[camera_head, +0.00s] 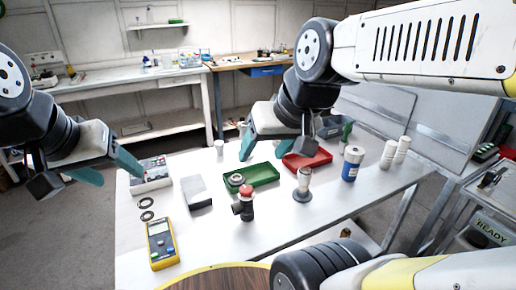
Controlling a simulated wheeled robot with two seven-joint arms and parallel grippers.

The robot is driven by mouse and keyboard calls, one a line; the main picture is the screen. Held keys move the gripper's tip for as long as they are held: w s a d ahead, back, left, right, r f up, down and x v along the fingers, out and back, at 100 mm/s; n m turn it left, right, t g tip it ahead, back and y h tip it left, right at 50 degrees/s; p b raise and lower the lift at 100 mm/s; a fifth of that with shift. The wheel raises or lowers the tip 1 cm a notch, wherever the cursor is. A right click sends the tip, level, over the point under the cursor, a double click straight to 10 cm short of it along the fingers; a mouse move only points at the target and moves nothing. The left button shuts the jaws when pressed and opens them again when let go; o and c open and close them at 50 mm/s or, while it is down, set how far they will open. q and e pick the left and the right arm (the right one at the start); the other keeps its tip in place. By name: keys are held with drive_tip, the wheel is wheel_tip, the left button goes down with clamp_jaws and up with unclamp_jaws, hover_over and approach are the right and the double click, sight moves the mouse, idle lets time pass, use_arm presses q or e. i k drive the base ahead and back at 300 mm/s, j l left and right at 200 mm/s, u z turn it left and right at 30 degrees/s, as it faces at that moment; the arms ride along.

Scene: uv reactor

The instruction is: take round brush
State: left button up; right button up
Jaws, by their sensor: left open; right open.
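An upright piece with a pale handle and a wide grey round foot (303,187) stands on the white table (275,235), right of the middle. It may be the round brush, but I cannot tell for sure at this size. My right gripper (276,150) is open and empty. It hangs above the back of the table, behind and a little left of this piece in the picture, apart from it. My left gripper (110,172) is open and empty at the table's left edge, far from the piece.
Around it stand a red-knobbed valve (244,205), a blue-and-white can (352,165), a green tray (262,174) and a red tray (318,159). A yellow multimeter (161,245), a grey box (196,192) and a control box (151,175) lie left. The table's front middle is clear.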

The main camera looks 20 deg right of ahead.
sight(347, 124)
drive_tip(key=z, duration=1.4)
drive_tip(key=u, duration=0.55)
drive_tip(key=i+l+u, duration=0.15)
drive_tip(key=l+u, duration=0.25)
drive_tip(key=i+l+u, duration=0.1)
drive_tip(key=l+u, duration=0.25)
drive_tip(key=i+l+u, duration=0.2)
drive_tip(key=l, duration=0.8)
drive_tip(key=l+u, duration=0.2)
drive_tip(key=l, duration=0.75)
